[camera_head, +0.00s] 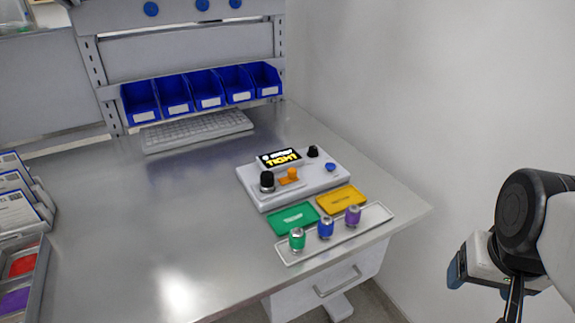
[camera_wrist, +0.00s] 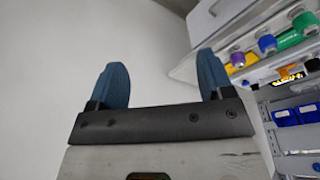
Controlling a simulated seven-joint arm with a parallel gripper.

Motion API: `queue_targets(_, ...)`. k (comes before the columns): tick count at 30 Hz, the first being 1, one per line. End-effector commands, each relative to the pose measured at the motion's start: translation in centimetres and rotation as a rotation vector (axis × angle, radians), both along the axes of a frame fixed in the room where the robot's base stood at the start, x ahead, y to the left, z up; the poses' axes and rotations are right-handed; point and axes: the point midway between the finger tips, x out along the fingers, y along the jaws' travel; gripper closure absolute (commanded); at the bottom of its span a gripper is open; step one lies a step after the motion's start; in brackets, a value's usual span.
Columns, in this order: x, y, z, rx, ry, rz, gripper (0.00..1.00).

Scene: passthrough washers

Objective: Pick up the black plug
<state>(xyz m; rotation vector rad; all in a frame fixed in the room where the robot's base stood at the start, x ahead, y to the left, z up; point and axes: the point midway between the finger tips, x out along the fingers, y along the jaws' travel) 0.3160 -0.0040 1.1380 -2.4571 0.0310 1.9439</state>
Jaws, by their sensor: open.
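Two black pieces sit on the light grey device on the table, and I cannot tell for sure which is the black plug. One is a black-topped cylinder with a metallic lower part (camera_head: 267,181) at the device's front left. The other is a smaller black knob (camera_head: 313,151) at its back right. My gripper (camera_wrist: 162,78) is open, its two blue fingers apart with only pale wall between them. In the head view it hangs at the far right, off the table and well away from both pieces, its fingers only partly visible.
The device (camera_head: 315,180) also carries a display, an orange part and a blue knob. Green (camera_head: 293,218) and yellow (camera_head: 341,199) pads lie in front. A pale tray (camera_head: 340,238) holds green, blue and purple cylinders. Blue bins (camera_head: 207,90) and a keyboard (camera_head: 197,131) are behind.

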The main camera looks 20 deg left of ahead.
Motion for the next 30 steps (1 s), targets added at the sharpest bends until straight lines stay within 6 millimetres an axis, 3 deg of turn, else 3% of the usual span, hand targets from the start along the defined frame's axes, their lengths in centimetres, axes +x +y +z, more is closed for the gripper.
queue_targets(8, 0.5, 0.4, 0.0, 0.018, 0.009, -0.011, 0.26)
queue_targets(14, 2.3, 2.2, -0.2, 0.102, 0.051, -0.065, 0.26)
queue_targets(30, 11.9, 12.8, -1.3, 0.485, 0.315, -0.373, 0.26)
